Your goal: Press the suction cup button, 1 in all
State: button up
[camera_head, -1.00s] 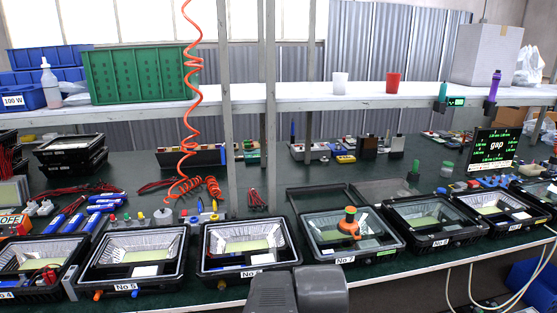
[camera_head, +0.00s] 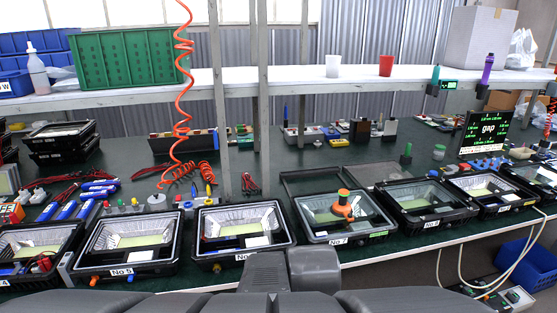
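An orange suction cup (camera_head: 343,205) stands upright on the glass of the floodlight housing labelled No 7 (camera_head: 374,234), right of the picture's middle. Its button is too small to make out. My gripper is not in view. Only grey parts of my own arm and body show at the bottom, in front of the bench and below the housings.
More black floodlight housings line the front of the green bench, including No 5 (camera_head: 127,245) on the left. A coiled orange hose (camera_head: 180,110) hangs down to the bench. Posts and a white shelf (camera_head: 290,88) stand behind. A blue bin (camera_head: 522,262) is at lower right.

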grip_shut()
dwell(1.4)
